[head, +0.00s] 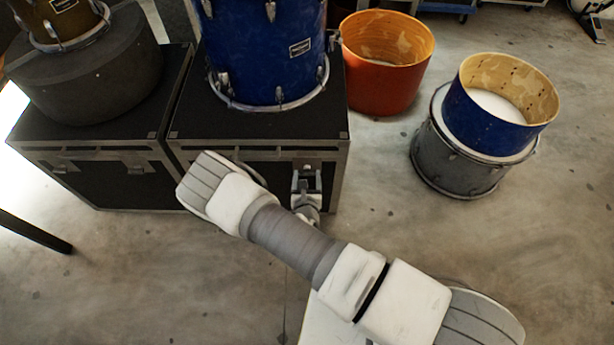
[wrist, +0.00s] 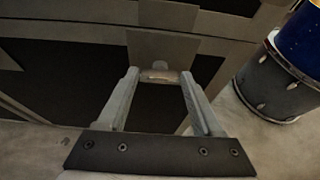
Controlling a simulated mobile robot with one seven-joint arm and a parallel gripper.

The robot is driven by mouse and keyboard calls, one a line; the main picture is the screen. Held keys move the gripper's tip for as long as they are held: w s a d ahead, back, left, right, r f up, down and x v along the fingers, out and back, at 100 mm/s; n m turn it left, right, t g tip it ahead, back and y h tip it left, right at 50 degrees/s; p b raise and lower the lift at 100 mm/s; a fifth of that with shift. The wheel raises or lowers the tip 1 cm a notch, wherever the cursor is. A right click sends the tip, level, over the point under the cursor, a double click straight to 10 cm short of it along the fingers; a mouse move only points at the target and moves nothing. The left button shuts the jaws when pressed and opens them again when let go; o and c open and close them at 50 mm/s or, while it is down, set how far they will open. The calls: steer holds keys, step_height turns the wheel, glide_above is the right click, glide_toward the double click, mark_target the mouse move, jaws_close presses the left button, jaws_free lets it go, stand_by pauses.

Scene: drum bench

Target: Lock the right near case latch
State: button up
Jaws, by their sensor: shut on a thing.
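The right black case (head: 255,128) has pale metal edges and stands on the floor. Its right near latch (wrist: 158,76) shows in the wrist view as a small metal piece below a flat plate (wrist: 162,45) on the case front. My gripper (head: 307,185) is at the right part of that front, and its fingers (wrist: 160,78) are on either side of the latch piece, shut on it at their tips. In the head view the gripper covers part of the latch. My arm hides part of the case front to the left. Whether the latch is hooked cannot be told.
A blue drum (head: 255,50) stands on the right case. The left case (head: 90,145) beside it carries a round dark case (head: 90,80). An orange drum (head: 385,85) and a blue shell (head: 490,125) on a grey drum (head: 450,160) stand right. Floor in front is clear.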

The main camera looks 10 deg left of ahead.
steer(key=n+h, duration=0.1)
steer(key=n+b, duration=0.1)
steer(key=shift+s+a+f+n+t+h, duration=0.1)
steer(key=shift+a+f+n+t+h, duration=0.1)
steer(key=shift+a+n+t+h, duration=0.15)
steer(key=n+b, duration=0.1)
steer(key=n+h, duration=0.1)
steer(key=n+t+h+b, duration=0.1)
steer(key=shift+s+a+f+b, duration=0.1)
steer(key=shift+a+f+b, duration=0.15)
steer(key=shift+f+b, duration=0.05)
steer(key=shift+a+f+n+t+h+b, duration=0.15)
steer(key=shift+n+t+h+b, duration=0.25)
steer(key=shift+n+b, duration=0.65)
steer(key=shift+f+n+t+h+b, duration=0.1)
steer(key=shift+n+t+h+b, duration=0.3)
steer(key=shift+n+b, duration=0.65)
steer(key=shift+a+f+n+t+h+b, duration=0.2)
steer(key=shift+n+t+b, duration=0.4)
steer(key=shift+n, duration=0.75)
steer(key=shift+d+r, duration=0.1)
steer(key=shift+d, duration=0.05)
steer(key=o, duration=1.4)
steer(key=shift+c, duration=0.2)
